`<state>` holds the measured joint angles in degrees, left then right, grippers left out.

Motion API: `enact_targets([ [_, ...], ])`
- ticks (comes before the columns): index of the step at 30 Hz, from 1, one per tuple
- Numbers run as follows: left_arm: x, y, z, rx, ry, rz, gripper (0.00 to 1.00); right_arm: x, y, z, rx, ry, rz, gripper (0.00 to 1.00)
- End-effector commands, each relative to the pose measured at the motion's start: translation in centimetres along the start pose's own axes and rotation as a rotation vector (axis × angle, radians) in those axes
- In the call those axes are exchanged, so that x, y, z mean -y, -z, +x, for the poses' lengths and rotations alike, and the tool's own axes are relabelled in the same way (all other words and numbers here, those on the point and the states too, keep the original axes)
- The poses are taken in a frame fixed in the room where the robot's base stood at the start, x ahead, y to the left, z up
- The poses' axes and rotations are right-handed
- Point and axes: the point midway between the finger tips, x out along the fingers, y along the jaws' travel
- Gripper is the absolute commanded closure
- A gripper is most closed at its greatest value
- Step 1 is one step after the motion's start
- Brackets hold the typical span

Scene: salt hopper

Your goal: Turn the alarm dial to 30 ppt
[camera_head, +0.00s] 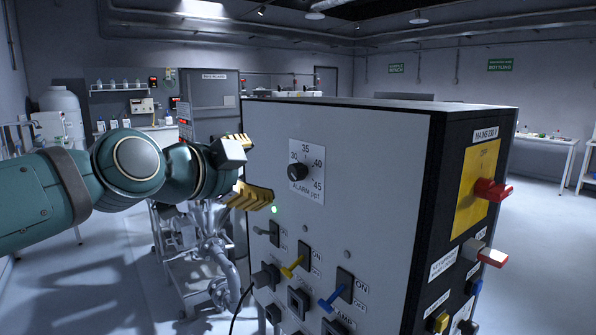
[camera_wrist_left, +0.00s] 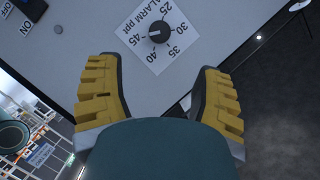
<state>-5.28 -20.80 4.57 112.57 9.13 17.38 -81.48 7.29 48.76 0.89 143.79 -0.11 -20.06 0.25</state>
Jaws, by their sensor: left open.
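The alarm dial (camera_head: 298,172) is a round black knob on a white scale plate on the grey cabinet front. The numbers 30, 35, 40 and 45 show around it in the head view. In the left wrist view the dial (camera_wrist_left: 160,32) sits ahead of the fingers, and 25 shows too. I cannot tell its pointer's exact setting. My left gripper (camera_head: 255,170) has yellow ridged fingers, spread open and empty, left of the dial and apart from it. The open fingers also show in the left wrist view (camera_wrist_left: 160,68). My right gripper is in no view.
Red-handled switches (camera_head: 493,190) stick out from the cabinet's right side. Metal piping (camera_head: 215,255) stands behind my left arm.

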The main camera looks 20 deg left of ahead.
Motion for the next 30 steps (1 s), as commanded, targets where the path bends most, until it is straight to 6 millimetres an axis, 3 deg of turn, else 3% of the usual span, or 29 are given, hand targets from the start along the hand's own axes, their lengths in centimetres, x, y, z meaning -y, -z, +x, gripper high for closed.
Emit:
enact_targets([
  [15, -0.1, 0.0, 9.7, 0.002, -0.004, -0.004, 0.33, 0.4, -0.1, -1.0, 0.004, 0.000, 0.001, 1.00],
  [21, 0.0, 0.0, 11.6, 0.000, -0.002, -0.002, 0.33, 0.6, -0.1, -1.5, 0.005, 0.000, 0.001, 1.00],
  [30, -0.1, 0.0, 12.1, 0.000, -0.001, -0.002, 0.33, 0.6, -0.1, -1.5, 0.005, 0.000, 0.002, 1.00],
])
